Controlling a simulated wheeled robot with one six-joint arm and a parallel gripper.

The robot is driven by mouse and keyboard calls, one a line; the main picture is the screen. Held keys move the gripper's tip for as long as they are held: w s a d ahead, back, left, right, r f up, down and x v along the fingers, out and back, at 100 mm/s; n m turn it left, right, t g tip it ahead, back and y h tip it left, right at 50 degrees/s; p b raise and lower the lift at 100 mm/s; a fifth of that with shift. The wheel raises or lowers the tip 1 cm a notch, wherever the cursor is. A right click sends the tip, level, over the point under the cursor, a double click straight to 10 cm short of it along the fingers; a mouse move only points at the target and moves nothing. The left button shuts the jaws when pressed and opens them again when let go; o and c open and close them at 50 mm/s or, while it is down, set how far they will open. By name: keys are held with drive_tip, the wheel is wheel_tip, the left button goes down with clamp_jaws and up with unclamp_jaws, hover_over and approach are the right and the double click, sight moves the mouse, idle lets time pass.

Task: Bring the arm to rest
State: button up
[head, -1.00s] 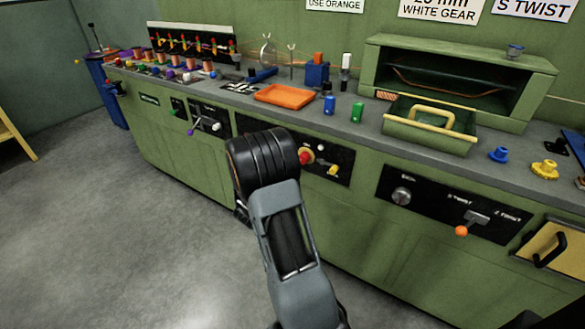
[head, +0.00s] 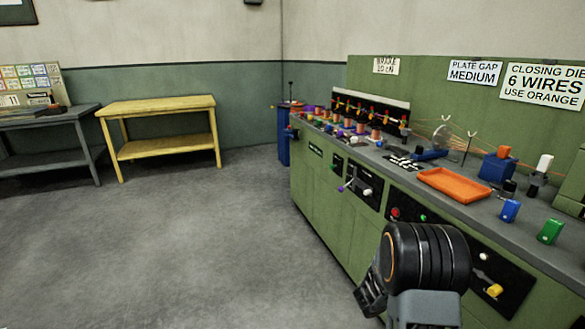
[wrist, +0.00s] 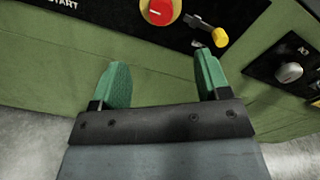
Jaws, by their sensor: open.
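My gripper shows in the wrist view (wrist: 160,82), with its two green finger pads apart and nothing between them. It points at the green front of the bench (wrist: 165,45), below a black panel with a red knob (wrist: 160,10) and a yellow-tipped lever (wrist: 220,37). In the head view my black wrist joint and grey arm link stand at the lower right, in front of the bench front (head: 335,215). The fingers are hidden in that view. Whether they touch the bench cannot be told.
On the bench top are an orange tray (head: 455,185), a blue block (head: 496,168), a small blue piece (head: 509,211) and a green piece (head: 550,231). A yellow table (head: 160,110) and a grey table (head: 50,118) stand at the back left. The floor (head: 170,240) between is clear.

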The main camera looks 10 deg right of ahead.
drive_tip(key=s+f+m+g+y, duration=0.3)
drive_tip(key=s+m+g, duration=0.35)
drive_tip(key=m, duration=0.25)
drive_tip(key=s+a+r+m+g+y+p, duration=0.2)
drive_tip(key=s+a+r+m+y+p, duration=0.45)
drive_tip(key=a+m, duration=0.3)
drive_tip(key=a+r+m+t+y+p, duration=0.4)
drive_tip(key=a+r+p, duration=0.4)
drive_tip(key=r, duration=0.5)
drive_tip(key=a+r+m+t+y+p, duration=0.3)
drive_tip(key=a+r+p, duration=0.5)
drive_tip(key=r, duration=0.6)
drive_tip(key=shift+s+a+m+t+y, duration=0.35)
drive_tip(key=shift+a+m+y, duration=0.2)
drive_tip(key=shift+a+m, duration=0.15)
